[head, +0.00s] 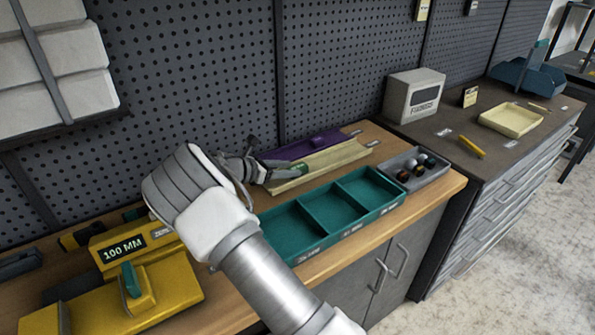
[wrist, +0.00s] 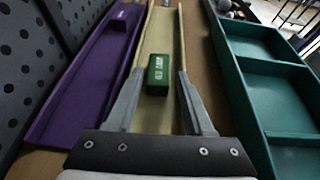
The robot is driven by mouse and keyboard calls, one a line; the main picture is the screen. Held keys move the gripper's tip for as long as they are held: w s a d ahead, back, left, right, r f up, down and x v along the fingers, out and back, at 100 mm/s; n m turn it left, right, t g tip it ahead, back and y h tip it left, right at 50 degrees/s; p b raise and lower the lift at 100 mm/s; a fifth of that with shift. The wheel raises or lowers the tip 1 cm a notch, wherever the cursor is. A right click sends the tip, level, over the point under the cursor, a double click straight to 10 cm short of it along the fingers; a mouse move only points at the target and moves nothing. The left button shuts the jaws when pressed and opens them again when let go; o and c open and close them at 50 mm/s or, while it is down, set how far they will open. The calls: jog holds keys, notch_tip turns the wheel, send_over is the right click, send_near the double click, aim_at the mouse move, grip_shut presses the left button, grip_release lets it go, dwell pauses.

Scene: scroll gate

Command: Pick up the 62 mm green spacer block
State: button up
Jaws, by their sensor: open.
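The green spacer block (wrist: 158,75) lies in the cream channel (wrist: 160,30) in the wrist view, with pale lettering on its top that appears upside down. In the head view a small part of the green block (head: 301,168) shows beside my gripper (head: 277,158), in the cream channel (head: 335,157). In the wrist view my gripper (wrist: 160,78) is open, with one finger on each side of the block and a visible gap on both sides. The fingers do not appear to touch it. How far down they reach beside it is hard to tell.
A purple channel (wrist: 85,75) with a purple block (wrist: 118,22) runs along the left. A teal three-compartment tray (head: 330,212) stands at the bench front. A grey tray (head: 415,170) holds several balls. A yellow 100 MM fixture (head: 130,265) stands left; pegboard rises behind.

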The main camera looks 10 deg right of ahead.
aim_at(297, 167)
jog(key=x, duration=0.3)
jog(key=shift+w+d, duration=0.15)
jog(key=shift+d, duration=0.05)
grip_shut()
jog(key=shift+r, duration=0.1)
